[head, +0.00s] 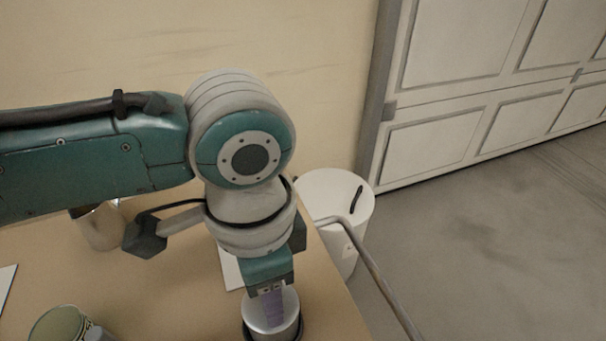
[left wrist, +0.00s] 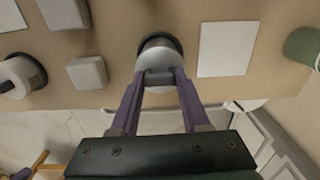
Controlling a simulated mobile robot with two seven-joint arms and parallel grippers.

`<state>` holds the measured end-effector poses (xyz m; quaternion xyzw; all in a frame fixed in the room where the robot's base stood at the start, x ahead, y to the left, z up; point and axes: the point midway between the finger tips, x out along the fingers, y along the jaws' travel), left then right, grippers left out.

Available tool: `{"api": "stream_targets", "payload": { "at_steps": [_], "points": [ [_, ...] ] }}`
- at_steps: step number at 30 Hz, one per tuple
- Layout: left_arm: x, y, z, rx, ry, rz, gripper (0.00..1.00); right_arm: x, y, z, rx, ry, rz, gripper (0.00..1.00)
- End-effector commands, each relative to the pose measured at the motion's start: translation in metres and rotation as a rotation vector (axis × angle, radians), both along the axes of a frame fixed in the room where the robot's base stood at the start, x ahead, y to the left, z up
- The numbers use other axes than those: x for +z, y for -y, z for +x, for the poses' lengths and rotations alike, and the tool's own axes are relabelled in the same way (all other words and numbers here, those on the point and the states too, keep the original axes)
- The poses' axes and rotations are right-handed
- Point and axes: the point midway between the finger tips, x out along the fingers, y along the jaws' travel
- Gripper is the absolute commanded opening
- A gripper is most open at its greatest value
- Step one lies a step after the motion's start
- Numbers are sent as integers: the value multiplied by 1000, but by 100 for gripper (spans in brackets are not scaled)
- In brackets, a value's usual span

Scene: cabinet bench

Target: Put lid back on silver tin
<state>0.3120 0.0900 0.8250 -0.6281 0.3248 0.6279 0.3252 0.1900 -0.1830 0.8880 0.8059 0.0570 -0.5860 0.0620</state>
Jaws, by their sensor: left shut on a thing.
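The silver tin (head: 262,328) stands near the right edge of the tan bench, with a dark ring around it. In the left wrist view the round silver shape (left wrist: 158,47) sits just beyond my fingertips, with the dark ring partly around it. My left gripper (head: 274,306) points down at the tin's top. Its purple fingers, also in the left wrist view (left wrist: 161,76), are shut on a grey piece that looks like the lid (left wrist: 160,79). The lid is over the tin; I cannot tell whether it is seated. My right gripper is not in view.
A white sheet (left wrist: 228,48) lies beside the tin. Grey blocks (left wrist: 87,73) and a white round object (left wrist: 14,76) lie on the other side. A green-topped container (head: 57,325) stands at front left. A metal rail (head: 376,270) and white bin (head: 340,210) are beyond the bench edge.

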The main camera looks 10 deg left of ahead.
Motion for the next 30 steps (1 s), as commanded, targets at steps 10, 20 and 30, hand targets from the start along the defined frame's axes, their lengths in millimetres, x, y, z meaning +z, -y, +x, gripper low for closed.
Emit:
{"api": "stream_targets", "payload": {
  "at_steps": [10, 20, 30],
  "points": [
    [1, 0, 0, 0, 0, 0, 0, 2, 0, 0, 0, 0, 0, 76],
    [0, 0, 0, -1, 0, 0, 0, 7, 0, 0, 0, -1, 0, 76],
    [0, 0, 0, 0, 0, 0, 0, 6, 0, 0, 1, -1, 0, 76]
  ]
}}
